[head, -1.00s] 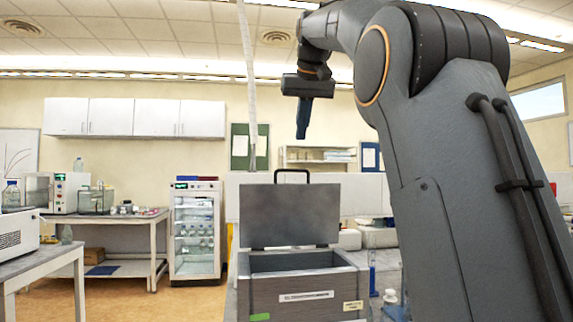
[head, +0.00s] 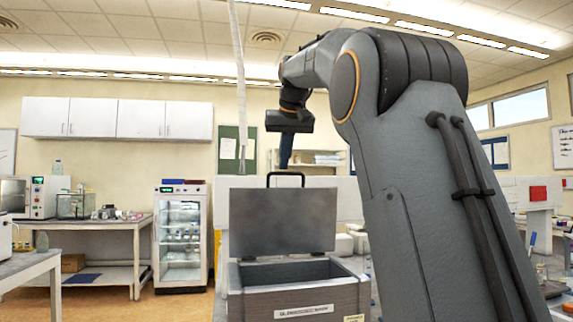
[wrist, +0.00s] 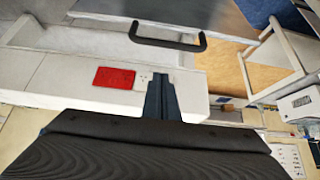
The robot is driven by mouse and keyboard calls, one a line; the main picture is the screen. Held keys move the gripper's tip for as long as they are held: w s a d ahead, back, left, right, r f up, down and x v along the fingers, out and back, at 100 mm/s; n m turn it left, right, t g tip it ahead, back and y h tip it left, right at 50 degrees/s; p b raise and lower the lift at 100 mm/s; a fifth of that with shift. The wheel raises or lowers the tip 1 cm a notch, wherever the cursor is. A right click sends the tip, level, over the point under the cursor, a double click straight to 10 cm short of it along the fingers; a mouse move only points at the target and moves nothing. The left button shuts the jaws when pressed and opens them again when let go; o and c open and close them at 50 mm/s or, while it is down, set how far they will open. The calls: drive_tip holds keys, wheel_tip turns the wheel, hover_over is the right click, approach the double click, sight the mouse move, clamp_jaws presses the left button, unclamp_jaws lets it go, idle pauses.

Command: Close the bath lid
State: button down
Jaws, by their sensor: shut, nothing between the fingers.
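The bath (head: 292,303) is a dark grey box with white labels on its front, low in the middle of the head view. Its lid (head: 283,222) stands upright at the back of the box, so the bath is open. A black handle (head: 286,175) sits on the lid's top edge. In the wrist view the handle (wrist: 166,38) shows near the top, with part of the lid (wrist: 205,14) above it. My gripper (head: 285,160) points down, shut and empty, and appears just above the handle in the head view. In the wrist view my gripper (wrist: 160,82) is apart from the handle.
A white bench partition (head: 229,205) stands behind the bath. A glass-door incubator (head: 182,235) and a side table (head: 110,225) stand to the left. Bench items (head: 545,275) lie at the right. Open floor (head: 115,302) shows at the left.

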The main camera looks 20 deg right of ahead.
drive_tip(key=shift+s+a+f, duration=0.15)
drive_tip(key=shift+s+f, duration=0.1)
drive_tip(key=shift+s, duration=0.35)
drive_tip(key=shift+s+a+f, duration=0.1)
drive_tip(key=shift+s+f, duration=0.1)
drive_tip(key=shift+s, duration=0.4)
drive_tip(key=shift+s+a+f, duration=0.15)
drive_tip(key=shift+s+f, duration=0.1)
drive_tip(key=shift+s, duration=0.35)
drive_tip(key=shift+s+f+b, duration=0.1)
drive_tip(key=shift+b, duration=0.25)
